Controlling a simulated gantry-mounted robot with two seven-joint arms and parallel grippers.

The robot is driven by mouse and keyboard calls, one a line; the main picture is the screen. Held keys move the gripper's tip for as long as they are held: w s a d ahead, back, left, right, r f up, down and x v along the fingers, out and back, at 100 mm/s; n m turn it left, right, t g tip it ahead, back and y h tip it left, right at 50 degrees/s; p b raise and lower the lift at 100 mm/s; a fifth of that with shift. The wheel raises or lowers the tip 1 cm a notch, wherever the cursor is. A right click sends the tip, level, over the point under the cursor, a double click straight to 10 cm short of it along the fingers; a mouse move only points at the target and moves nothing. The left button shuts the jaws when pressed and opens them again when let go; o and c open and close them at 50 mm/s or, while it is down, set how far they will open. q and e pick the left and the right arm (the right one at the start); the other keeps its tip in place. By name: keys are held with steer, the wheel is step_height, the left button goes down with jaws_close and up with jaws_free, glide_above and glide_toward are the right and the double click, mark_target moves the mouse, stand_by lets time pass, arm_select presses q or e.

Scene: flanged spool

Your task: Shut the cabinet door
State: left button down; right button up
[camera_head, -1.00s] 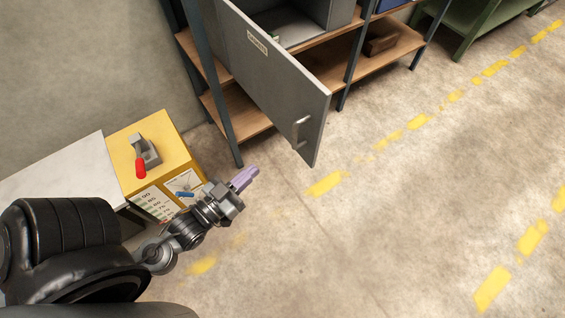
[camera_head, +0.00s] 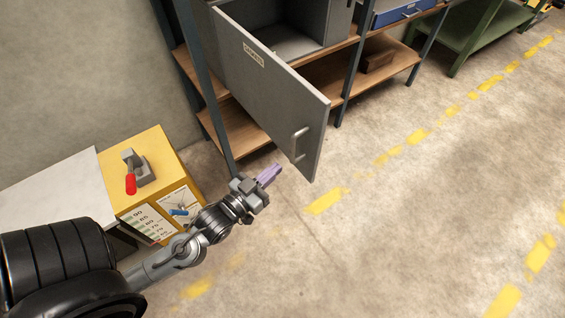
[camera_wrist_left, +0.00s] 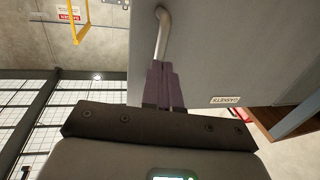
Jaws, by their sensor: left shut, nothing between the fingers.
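The grey cabinet door (camera_head: 262,88) stands wide open, swung out from the grey cabinet (camera_head: 290,42) on the shelving unit. It has a bar handle (camera_head: 299,144) near its free edge and a small label. My left gripper (camera_head: 269,175) is shut and empty, with purple fingers, just left of and below the handle in the head view. In the left wrist view the door (camera_wrist_left: 220,50) fills the right side, and the fingers (camera_wrist_left: 161,85) point toward the handle (camera_wrist_left: 162,32). I cannot tell whether they touch the door. My right gripper is not in view.
A yellow box (camera_head: 150,175) with a red-handled clamp (camera_head: 131,175) stands beside a white-topped table (camera_head: 60,188) at the left. A blue case (camera_head: 400,10) and a brown box (camera_head: 377,60) sit on the shelves. The floor to the right is clear.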

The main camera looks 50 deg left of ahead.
mark_target(291, 155)
arm_select(q)
steer(key=shift+w+a+b, duration=0.2)
steer(key=shift+w+b, duration=0.1)
steer(key=shift+w, duration=1.8)
